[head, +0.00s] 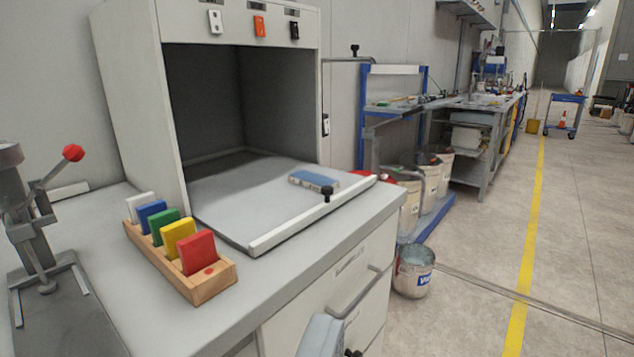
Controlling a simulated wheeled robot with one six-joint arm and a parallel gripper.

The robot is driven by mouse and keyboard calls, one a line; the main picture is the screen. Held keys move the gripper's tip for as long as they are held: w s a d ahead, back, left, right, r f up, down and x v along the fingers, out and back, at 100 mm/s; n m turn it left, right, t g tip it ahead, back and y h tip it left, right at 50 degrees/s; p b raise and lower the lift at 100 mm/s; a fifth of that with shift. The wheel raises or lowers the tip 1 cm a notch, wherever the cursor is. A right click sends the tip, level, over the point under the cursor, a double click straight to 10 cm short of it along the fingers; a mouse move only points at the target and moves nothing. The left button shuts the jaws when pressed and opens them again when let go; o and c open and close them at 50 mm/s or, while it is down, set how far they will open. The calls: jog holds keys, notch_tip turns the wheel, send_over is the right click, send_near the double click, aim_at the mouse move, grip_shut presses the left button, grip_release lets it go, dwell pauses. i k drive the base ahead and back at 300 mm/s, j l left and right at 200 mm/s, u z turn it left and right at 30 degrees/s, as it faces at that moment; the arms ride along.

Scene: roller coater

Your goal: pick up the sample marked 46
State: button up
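No number 46 can be read on any sample from here. A wooden rack (212,287) on the grey counter holds several upright flat samples: white (139,207), blue (151,213), green (164,226), yellow (179,240) and red (197,252). Another flat sample with a blue top (314,181) lies on the pale plate (229,194) of the open cabinet. A light grey part at the bottom centre, in front of the drawers, looks like my gripper (321,336). Its fingertips cannot be made out, and it is apart from the samples.
The cabinet (143,101) encloses the plate's back. A lever press with a red knob (73,153) stands at the left. Drawer handles (358,296) stick out from the counter front. A metal bucket (413,271) stands on the floor. The right floor is mostly clear.

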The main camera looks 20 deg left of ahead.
aim_at(314, 181)
jog(key=i+l+z, duration=0.1)
jog(key=i, duration=0.7)
jog(key=i+l+z, duration=0.1)
jog(key=i, duration=0.7)
jog(key=l, duration=0.1)
